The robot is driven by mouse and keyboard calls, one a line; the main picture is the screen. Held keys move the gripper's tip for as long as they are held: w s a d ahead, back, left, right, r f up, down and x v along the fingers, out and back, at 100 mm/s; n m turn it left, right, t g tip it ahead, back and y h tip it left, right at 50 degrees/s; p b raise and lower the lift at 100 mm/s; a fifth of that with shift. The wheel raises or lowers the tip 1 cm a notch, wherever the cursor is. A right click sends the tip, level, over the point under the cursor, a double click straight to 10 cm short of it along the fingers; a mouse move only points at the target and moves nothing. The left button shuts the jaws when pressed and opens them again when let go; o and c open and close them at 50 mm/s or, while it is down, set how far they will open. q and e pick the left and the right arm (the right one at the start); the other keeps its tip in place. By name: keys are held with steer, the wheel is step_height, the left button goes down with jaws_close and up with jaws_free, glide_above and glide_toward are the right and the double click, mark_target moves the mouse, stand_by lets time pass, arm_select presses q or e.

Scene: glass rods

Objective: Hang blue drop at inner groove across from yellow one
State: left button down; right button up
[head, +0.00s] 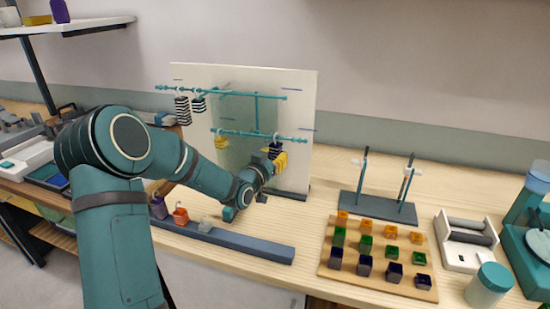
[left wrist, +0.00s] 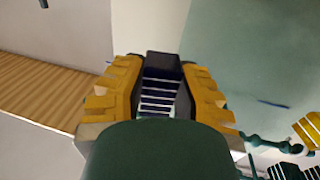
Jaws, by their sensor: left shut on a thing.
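The mobile has an upper teal rod (head: 235,94) and a lower teal rod (head: 250,133), both with grooves, in front of a pale board. A yellow drop (head: 221,142) hangs near the left end of the lower rod; a yellow striped drop also shows in the left wrist view (left wrist: 307,131). My left gripper (head: 278,157) has yellow fingers and is at the lower rod's right part. It is shut on the dark blue striped drop (left wrist: 160,88), whose top shows just under the rod in the head view (head: 274,147). Whether its hook touches a groove is hidden. My right gripper is out of view.
Two black-and-white striped drops (head: 182,110) hang at the upper rod's left. A blue-grey bar (head: 255,248) in front holds purple, orange and pale drops. To the right stand a two-post rack (head: 375,207) and a wooden tray (head: 330,271) of coloured blocks.

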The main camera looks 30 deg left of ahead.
arm_select(q)
steer(key=shift+f, duration=0.2)
steer(key=c, duration=0.8)
jaws_free()
steer(key=shift+o, duration=0.2)
steer(key=s, duration=1.2)
steer(key=shift+d, duration=0.2)
